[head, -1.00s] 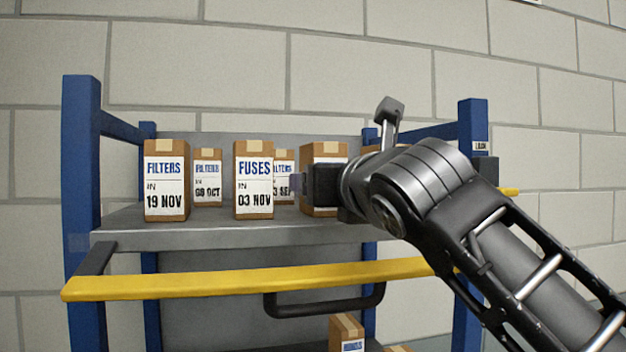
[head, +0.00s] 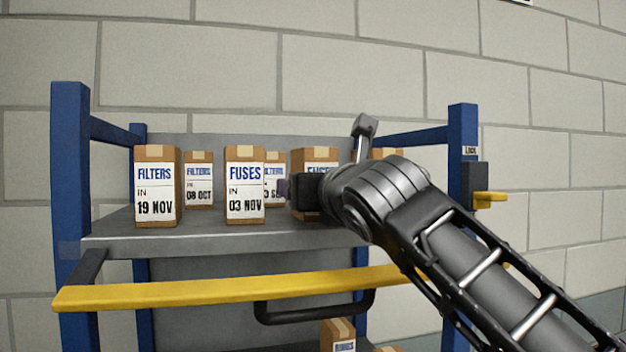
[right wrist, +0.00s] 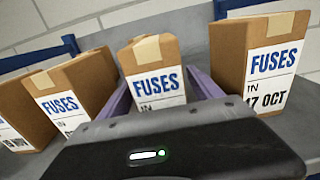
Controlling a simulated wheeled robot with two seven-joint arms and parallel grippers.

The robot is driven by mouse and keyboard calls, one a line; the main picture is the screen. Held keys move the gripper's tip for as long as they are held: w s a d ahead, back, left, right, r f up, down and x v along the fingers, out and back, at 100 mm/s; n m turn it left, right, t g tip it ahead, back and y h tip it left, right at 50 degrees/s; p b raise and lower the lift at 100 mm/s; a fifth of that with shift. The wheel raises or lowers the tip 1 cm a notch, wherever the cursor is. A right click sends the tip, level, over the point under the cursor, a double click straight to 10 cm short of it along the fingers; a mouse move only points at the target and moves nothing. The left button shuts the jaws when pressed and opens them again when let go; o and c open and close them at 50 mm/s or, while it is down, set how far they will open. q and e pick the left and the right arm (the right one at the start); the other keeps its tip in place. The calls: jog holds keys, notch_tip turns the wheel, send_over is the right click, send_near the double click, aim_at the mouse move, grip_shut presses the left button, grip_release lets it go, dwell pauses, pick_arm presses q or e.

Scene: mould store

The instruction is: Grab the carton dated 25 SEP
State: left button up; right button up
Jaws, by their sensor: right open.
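No label reading 25 SEP is legible in either view. My right gripper (head: 297,192) is open at the shelf front, before a FUSES carton (head: 321,154) whose date is hidden. In the right wrist view, my fingers (right wrist: 162,90) stand either side of a brown FUSES carton (right wrist: 147,52); its date is hidden behind the gripper body. I cannot tell how deep it sits between them. To its right is a FUSES carton marked 17 OCT (right wrist: 260,35). To its left is another FUSES carton (right wrist: 75,75), date hidden. My left gripper is not in view.
Other cartons on the grey shelf (head: 200,236) read FILTERS 19 NOV (head: 156,155), FILTERS 08 OCT (head: 198,160) and FUSES 03 NOV (head: 244,155). A FILTERS carton (head: 273,158) behind is partly covered. A yellow bar (head: 170,295) crosses below the shelf; blue posts (head: 70,190) flank it.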

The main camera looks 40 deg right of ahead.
jog(key=x, duration=0.3)
jog(key=shift+w+d+p, duration=0.2)
jog(key=shift+w+p, duration=0.1)
jog(key=shift+p, duration=0.1)
jog(key=shift+s, duration=0.1)
jog(key=shift+c, duration=0.5)
grip_shut()
